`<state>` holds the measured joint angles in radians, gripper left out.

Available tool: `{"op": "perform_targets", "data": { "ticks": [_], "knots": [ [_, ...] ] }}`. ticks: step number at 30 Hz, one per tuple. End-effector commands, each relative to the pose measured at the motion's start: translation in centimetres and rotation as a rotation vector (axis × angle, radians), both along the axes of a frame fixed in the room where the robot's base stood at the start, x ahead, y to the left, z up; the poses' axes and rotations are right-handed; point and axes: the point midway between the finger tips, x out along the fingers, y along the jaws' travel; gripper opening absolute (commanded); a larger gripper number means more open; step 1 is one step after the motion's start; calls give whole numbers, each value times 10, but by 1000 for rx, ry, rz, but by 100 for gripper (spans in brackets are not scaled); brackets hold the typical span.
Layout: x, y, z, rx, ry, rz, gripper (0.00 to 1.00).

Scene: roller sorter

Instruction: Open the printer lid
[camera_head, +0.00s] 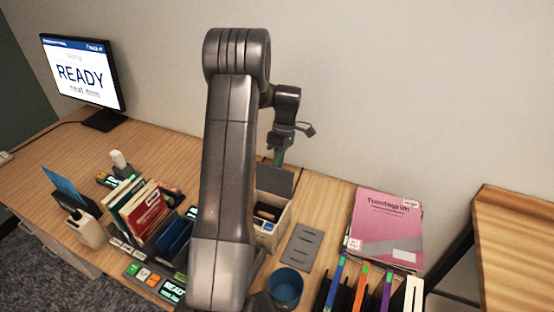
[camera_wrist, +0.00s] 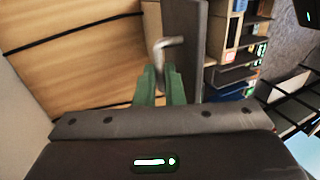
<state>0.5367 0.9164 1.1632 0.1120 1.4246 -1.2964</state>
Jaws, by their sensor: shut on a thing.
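The printer (camera_head: 281,228) is a small pale box behind and right of my arm in the head view, with its top open and a dark and brown item inside. Its grey lid (camera_head: 276,179) stands raised, roughly upright, at the back of the box. My gripper (camera_head: 278,158), with green fingers, is at the lid's upper edge. In the wrist view the fingers (camera_wrist: 160,82) are close together on a bent metal handle (camera_wrist: 168,43). The lid (camera_wrist: 198,50) shows there as a dark upright panel beside the fingers. My arm hides part of the printer's left side.
A grey slotted plate (camera_head: 302,247) and a blue cup (camera_head: 286,287) are right and in front of the printer. A pink booklet (camera_head: 385,226) lies further right, behind upright folders (camera_head: 372,288). Card and book holders (camera_head: 140,212) stand left. A monitor (camera_head: 82,72) reads READY.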

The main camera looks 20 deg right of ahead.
Motion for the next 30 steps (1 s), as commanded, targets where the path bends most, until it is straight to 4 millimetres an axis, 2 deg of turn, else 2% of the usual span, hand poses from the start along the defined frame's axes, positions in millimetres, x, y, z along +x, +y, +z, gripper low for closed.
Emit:
{"op": "perform_targets", "data": {
  "ticks": [6,24,25,28,30],
  "knots": [
    [1,-2,-9,68,65,0,0],
    [3,-4,-13,94,85,0,0],
    [3,-4,-13,94,85,0,11],
    [3,-4,-12,92,83,0,30],
    [4,-5,-11,91,81,0,31]
  ]
}}
